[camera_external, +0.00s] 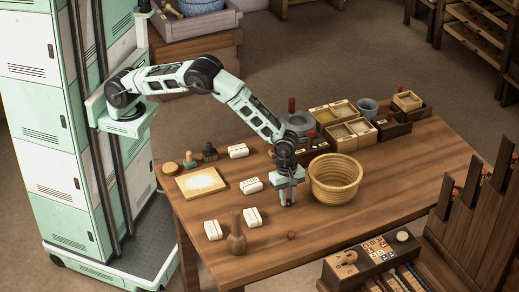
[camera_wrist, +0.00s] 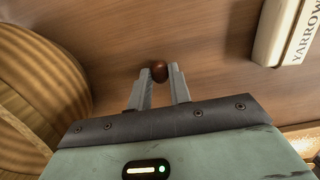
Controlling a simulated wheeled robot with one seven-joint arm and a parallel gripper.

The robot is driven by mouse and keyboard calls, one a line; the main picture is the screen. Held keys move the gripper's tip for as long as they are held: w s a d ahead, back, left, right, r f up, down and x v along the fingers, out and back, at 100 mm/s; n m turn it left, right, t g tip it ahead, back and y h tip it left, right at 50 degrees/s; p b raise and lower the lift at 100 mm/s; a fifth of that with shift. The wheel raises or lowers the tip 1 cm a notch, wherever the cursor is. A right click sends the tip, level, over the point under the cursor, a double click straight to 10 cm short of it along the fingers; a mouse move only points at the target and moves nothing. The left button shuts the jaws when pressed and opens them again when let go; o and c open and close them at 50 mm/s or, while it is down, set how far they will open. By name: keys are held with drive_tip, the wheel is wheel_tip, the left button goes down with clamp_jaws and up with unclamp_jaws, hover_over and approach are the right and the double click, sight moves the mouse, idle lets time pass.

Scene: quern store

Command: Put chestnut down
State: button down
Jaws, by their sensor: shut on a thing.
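The chestnut (camera_wrist: 159,70) is a small, round, glossy brown thing between my fingertips in the wrist view. My gripper (camera_wrist: 158,75) is shut on it. In the outside view my gripper (camera_external: 288,203) points straight down, low over the middle of the wooden table (camera_external: 330,226), just left of the woven basket (camera_external: 336,180). The chestnut is too small to make out there. I cannot tell whether it touches the table top. The basket (camera_wrist: 40,75) also shows at the left of the wrist view.
A white box marked YARROW (camera_wrist: 285,30) lies right in the wrist view. Several white boxes, a brown vase (camera_external: 236,238) and a pale board (camera_external: 201,184) are left of my gripper. Trays (camera_external: 352,134) stand behind. A small dark-red spot (camera_external: 291,236) is in front; the front-right table is clear.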

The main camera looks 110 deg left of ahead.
wheel_tip(320, 180, up, 10)
drive_tip(key=s+a+f+m+p, duration=0.1)
drive_tip(key=s+a+m, duration=0.1)
drive_tip(key=s+m, duration=0.5)
drive_tip(key=s+a+f+m+g+p, duration=0.1)
drive_tip(key=s+a+f+m+p, duration=0.1)
drive_tip(key=s+m, duration=0.4)
drive_tip(key=s+a+f+m+g+y+p, duration=0.1)
drive_tip(key=s+a+m, duration=0.2)
drive_tip(key=s+m, duration=0.4)
drive_tip(key=shift+s+a+f+m+p, duration=0.1)
drive_tip(key=shift+s+m+p, duration=0.1)
drive_tip(key=shift+m, duration=1.5)
drive_tip(key=shift+s+a+f+m+p, duration=0.1)
drive_tip(key=shift+s+m+p, duration=0.1)
drive_tip(key=shift+m, duration=1.5)
drive_tip(key=w+a+r+n+h+b, duration=0.15)
drive_tip(key=w+r+n, duration=0.25)
drive_tip(key=w+n, duration=0.95)
wheel_tip(320, 180, up, 8)
drive_tip(key=n+t+b, duration=0.2)
drive_tip(key=n, duration=1.2)
hover_over(308, 181)
drive_tip(key=shift+y, duration=0.35)
wheel_tip(308, 181, down, 18)
drive_tip(key=shift+s+a+r+p, duration=0.1)
drive_tip(key=shift+s+r+p, duration=0.1)
drive_tip(key=shift+p, duration=0.5)
drive_tip(key=shift+f, duration=0.1)
